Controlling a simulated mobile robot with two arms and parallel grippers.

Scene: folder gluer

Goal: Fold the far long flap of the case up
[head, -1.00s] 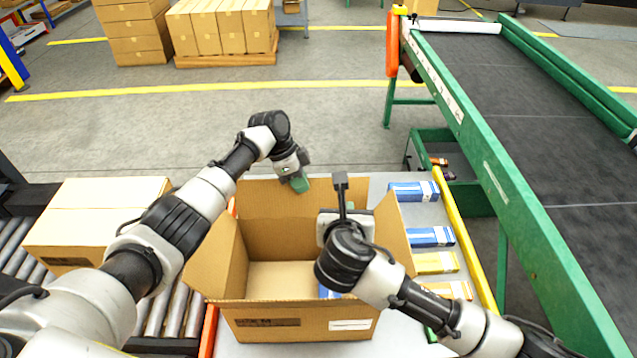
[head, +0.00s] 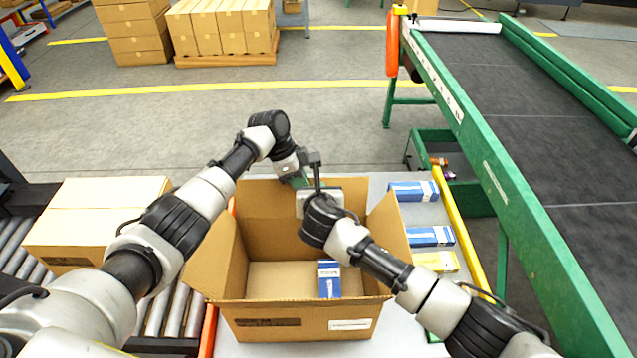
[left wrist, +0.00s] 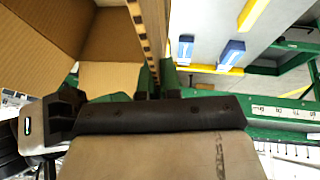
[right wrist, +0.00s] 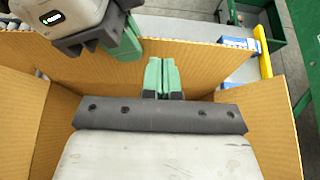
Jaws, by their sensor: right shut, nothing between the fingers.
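The open cardboard case (head: 262,322) stands on the light table. Its far long flap (head: 258,198) rises at the back, roughly upright, and also fills the upper right wrist view (right wrist: 200,65). A blue-and-white box (head: 329,279) lies inside. My left gripper (left wrist: 157,82) is at that flap's top edge, with the board's edge running between its green fingers; whether they clamp it is unclear. My right gripper (right wrist: 162,78) is shut and empty, over the case on the near side of the flap. Its fingers are hidden behind its wrist in the head view.
The side flaps (head: 212,262) and (head: 389,235) lean outward. Blue and yellow boxes (head: 430,237) lie to the right beside a yellow rail (head: 462,240). A closed carton (head: 95,215) sits on rollers at left. A green-framed conveyor (head: 520,100) is at right.

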